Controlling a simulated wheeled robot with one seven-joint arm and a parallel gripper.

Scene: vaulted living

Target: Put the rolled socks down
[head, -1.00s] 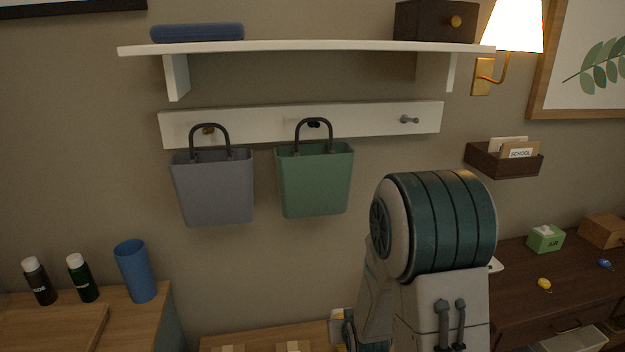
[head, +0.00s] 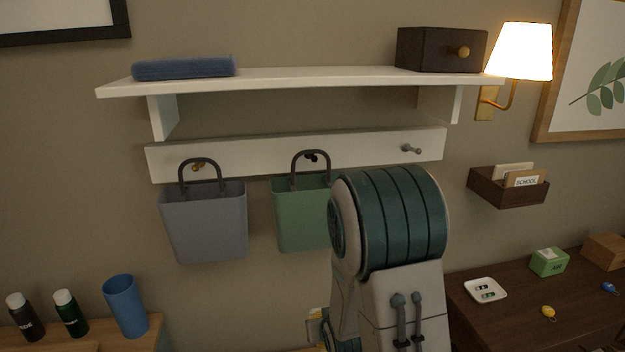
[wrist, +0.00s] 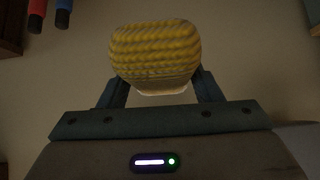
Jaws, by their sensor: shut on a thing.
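The rolled socks (wrist: 155,50) are a yellow, ribbed bundle in the wrist view, with a pale patch at the lower edge. My gripper (wrist: 158,88) is shut on them, one dark finger at each side. The floor or wall behind them is plain and blurred, and I cannot tell which it is. In the head view my arm stands in front of the wall at right of centre. It hides part of the green bag, and neither my gripper nor the socks can be made out there.
A grey bag (head: 205,225) and a green bag (head: 290,225) hang from a white peg rail (head: 250,155). Above is a white shelf (head: 310,78) with a blue folded cloth (head: 183,67) and a dark drawer box (head: 425,50). A dark desk (head: 520,310) stands right; a blue cup (head: 126,306) stands left.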

